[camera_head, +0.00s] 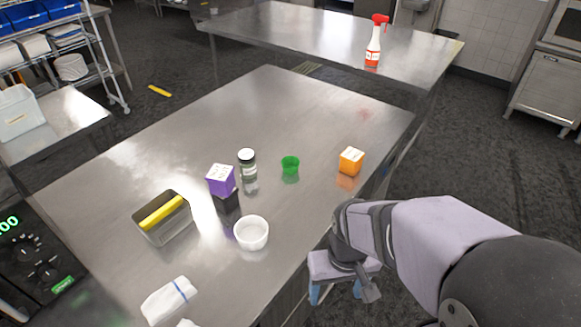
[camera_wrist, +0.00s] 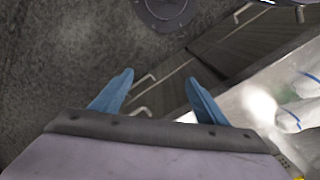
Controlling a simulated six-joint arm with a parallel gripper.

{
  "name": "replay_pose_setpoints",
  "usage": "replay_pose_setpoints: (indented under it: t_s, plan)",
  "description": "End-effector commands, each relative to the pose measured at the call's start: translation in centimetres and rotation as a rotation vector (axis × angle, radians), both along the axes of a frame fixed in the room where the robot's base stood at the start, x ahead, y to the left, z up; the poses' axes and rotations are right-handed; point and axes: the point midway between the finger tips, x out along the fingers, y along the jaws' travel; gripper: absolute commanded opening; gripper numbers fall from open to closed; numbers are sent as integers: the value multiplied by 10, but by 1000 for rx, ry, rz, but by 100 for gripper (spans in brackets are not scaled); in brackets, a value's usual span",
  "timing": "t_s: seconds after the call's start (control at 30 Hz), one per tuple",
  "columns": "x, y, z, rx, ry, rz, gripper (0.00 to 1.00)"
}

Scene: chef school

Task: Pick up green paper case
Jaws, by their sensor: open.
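A small green paper case (camera_head: 290,166) stands upright on the steel table, between a glass jar and an orange box. My gripper (camera_head: 336,293) is off the table's near right edge, beyond and below the tabletop's side, well apart from the green case. In the wrist view my gripper (camera_wrist: 160,84) shows two blue fingers spread wide with nothing between them. The green case is not in the wrist view.
Around the case on the steel table (camera_head: 270,100) are a jar (camera_head: 247,163), purple box (camera_head: 220,180), orange box (camera_head: 351,161), white bowl (camera_head: 251,233), metal tin (camera_head: 162,218) and cloth (camera_head: 169,300). The table's far part is clear.

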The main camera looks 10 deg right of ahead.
Motion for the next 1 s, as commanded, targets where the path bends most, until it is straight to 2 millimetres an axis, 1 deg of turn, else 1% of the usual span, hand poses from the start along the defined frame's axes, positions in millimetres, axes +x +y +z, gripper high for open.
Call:
replay_pose_setpoints:
  t_s: [0.17, 0.27, 0.37, 0.47, 0.5, 0.57, 0.6, 0.67, 0.7, 0.77, 0.8, 0.87, 0.9, 1.0]
  plan:
    - [2, 0, 0, -4, 0, -2, 68]
    - [11, -3, -2, -24, -2, -9, 68]
    - [32, -9, -4, -70, -13, -29, 68]
    - [66, -17, -6, -145, -40, -67, 68]
    - [84, -20, -7, -182, -60, -86, 68]
    - [114, -24, -8, -242, -101, -121, 68]
    - [135, -26, -8, -283, -135, -149, 68]
    - [169, -28, -8, -342, -197, -192, 68]
    - [193, -27, -6, -378, -248, -223, 68]
    - [227, -25, -4, -424, -330, -270, 68]
    - [250, -21, -2, -451, -392, -303, 68]
    - [284, -14, 2, -480, -492, -354, 68]
    - [305, -8, 6, -494, -561, -387, 68]
    - [351, 11, 15, -504, -734, -464, 68]
